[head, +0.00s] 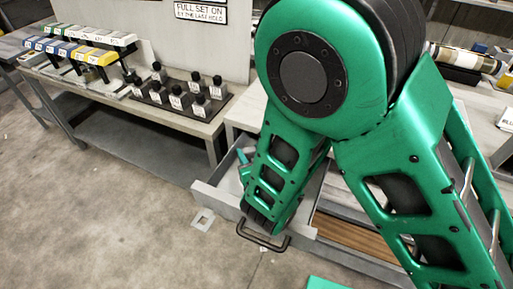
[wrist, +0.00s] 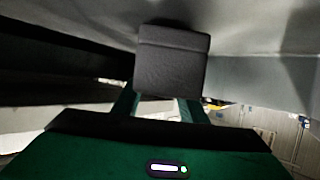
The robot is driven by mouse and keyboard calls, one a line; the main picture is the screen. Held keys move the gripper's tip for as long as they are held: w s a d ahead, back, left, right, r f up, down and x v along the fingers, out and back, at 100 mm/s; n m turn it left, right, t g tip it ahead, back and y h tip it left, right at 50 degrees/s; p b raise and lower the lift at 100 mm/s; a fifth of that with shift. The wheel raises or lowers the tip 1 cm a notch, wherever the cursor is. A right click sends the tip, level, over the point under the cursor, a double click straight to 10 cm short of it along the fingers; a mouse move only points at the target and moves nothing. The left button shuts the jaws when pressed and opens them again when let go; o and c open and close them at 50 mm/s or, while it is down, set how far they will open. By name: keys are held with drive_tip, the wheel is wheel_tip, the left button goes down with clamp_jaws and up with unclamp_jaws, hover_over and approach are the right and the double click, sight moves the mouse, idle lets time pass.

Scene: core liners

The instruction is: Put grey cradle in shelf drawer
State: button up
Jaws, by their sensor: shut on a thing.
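A dark grey block, which I take to be the grey cradle (wrist: 172,60), sits between the fingers of my gripper (wrist: 158,104) in the wrist view. The fingers are shut on it. An open light grey drawer (head: 215,201) with a black handle (head: 264,241) shows in the head view, under the worktop. My green arm reaches down over it and hides much of its inside.
A long cylinder (head: 463,58) lies on the worktop at right. A small pale square plate (head: 203,219) lies on the floor. The floor at left is clear.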

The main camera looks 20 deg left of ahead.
sight(255, 148)
drive_tip(key=w, duration=0.3)
drive_tip(key=shift+d+r, duration=0.1)
drive_tip(key=shift+d, duration=0.05)
drive_tip(key=shift+w+f, duration=0.15)
drive_tip(key=shift+f, duration=0.5)
drive_tip(key=shift+f, duration=0.1)
drive_tip(key=o, duration=0.8)
drive_tip(key=shift+s+d+r, duration=0.2)
drive_tip(key=shift+s+r, duration=0.05)
drive_tip(key=v, duration=0.6)
drive_tip(key=shift+s+d+r, duration=0.2)
drive_tip(key=shift+s+d, duration=0.05)
